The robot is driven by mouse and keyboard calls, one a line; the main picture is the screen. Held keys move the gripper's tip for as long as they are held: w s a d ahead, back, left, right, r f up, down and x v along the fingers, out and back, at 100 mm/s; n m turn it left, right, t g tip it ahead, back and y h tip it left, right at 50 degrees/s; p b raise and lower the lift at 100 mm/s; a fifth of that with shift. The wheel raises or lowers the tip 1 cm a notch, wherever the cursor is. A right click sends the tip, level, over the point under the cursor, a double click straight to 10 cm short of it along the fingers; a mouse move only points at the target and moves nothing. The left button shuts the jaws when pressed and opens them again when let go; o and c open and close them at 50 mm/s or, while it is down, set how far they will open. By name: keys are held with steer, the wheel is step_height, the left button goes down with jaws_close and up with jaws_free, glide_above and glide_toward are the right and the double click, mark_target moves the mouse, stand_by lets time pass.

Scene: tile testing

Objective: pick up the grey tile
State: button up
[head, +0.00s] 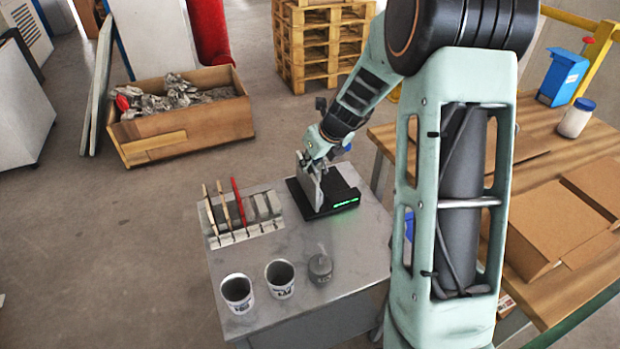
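The grey tile (310,188) stands roughly upright at the left side of a flat black device (345,196) with a green lit display, on the grey table. My gripper (316,166) comes down from the upper right, with its fingers at the tile's upper edge. The fingers are small here and partly merge with the tile, so I cannot tell whether they are shut on it. I also cannot tell whether the tile's lower edge touches the device.
A slotted rack (262,228) left of the device holds a red tile (238,202) and two pale tiles. Two open cans (237,292) and a dark lidded pot (320,268) stand at the front of the table (345,262). A wooden workbench (540,222) with cardboard stands at right.

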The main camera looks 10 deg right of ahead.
jaws_close()
steer(key=shift+r, duration=0.1)
stand_by(0.3)
